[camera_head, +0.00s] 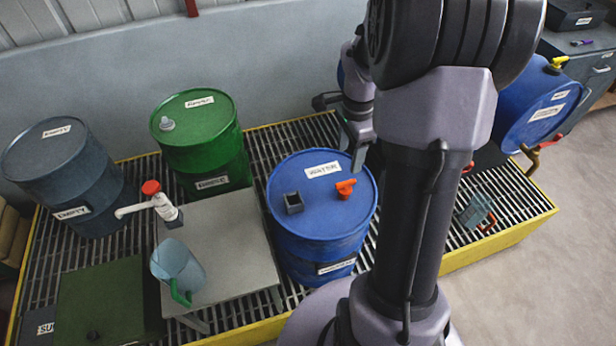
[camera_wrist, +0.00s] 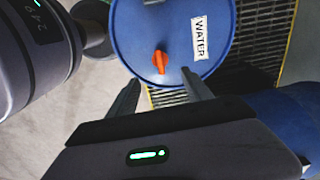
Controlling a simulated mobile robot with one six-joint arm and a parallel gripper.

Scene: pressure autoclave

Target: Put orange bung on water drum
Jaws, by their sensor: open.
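The blue water drum (camera_head: 312,234) stands upright on the grating, with a "WATER" label on its lid. The drum lid also fills the top of the wrist view (camera_wrist: 175,25). The orange bung (camera_head: 345,189) is on the lid, right of centre; it shows in the wrist view too (camera_wrist: 159,62). I cannot tell whether it is seated in an opening. My gripper (camera_head: 357,148) is open and empty, over the far right side of the drum. In the wrist view its spread fingers (camera_wrist: 161,86) point toward the drum, with the bung beyond their tips.
A small dark square cup (camera_head: 293,203) is on the water drum's lid. A grey stand (camera_head: 235,255) to the left holds a red-capped pump bottle (camera_head: 163,203) and a blue jug (camera_head: 177,265). Green (camera_head: 200,140) and grey (camera_head: 68,175) drums stand behind; a blue drum (camera_head: 535,105) lies at right.

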